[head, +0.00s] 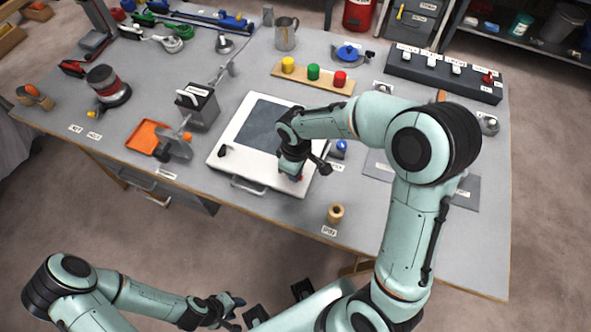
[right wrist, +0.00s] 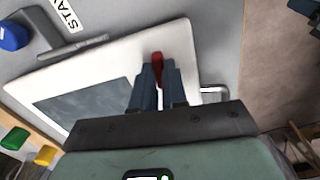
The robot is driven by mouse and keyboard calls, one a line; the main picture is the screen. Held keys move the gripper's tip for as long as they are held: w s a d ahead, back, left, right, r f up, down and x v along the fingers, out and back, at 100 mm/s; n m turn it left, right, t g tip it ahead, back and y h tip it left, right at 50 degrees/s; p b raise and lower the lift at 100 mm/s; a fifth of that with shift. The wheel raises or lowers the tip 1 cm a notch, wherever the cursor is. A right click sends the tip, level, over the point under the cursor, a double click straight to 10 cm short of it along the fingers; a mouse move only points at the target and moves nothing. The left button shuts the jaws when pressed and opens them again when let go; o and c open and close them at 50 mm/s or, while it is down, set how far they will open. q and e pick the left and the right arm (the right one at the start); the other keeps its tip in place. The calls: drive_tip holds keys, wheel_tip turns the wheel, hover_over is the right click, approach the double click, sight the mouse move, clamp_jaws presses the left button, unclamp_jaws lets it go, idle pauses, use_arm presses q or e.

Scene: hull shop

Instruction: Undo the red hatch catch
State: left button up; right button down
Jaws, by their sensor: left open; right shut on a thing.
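The white hatch (head: 222,160) with a dark window lies on the grey bench in the head view; it also shows in the right wrist view (right wrist: 120,55). The red hatch catch (right wrist: 157,66) is a small red lever near the hatch edge, between my right fingertips. My right gripper (right wrist: 158,82) is shut on it; in the head view the right gripper (head: 292,172) hides most of the catch. A small black catch (head: 223,151) is at the hatch's left corner. My left gripper (head: 233,308) is open and empty, low in front of the bench.
A metal handle (head: 248,187) is on the hatch's front edge. A wooden strip (head: 300,79) with yellow, green and red knobs stands behind it. A blue knob (head: 341,147) is right of the hatch, and a wooden spool (head: 336,213) stands in front right.

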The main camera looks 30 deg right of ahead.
drive_tip(key=shift+n, duration=0.6)
drive_tip(key=c, duration=1.2)
unclamp_jaws()
drive_tip(key=shift+o, duration=0.2)
drive_tip(key=shift+r, duration=0.1)
use_arm(q)
drive_tip(key=shift+w+r+p, duration=0.65)
drive_tip(key=shift+r+p, duration=0.1)
drive_tip(key=shift+r, duration=0.2)
use_arm(e)
wheel_tip(320, 180, up, 13)
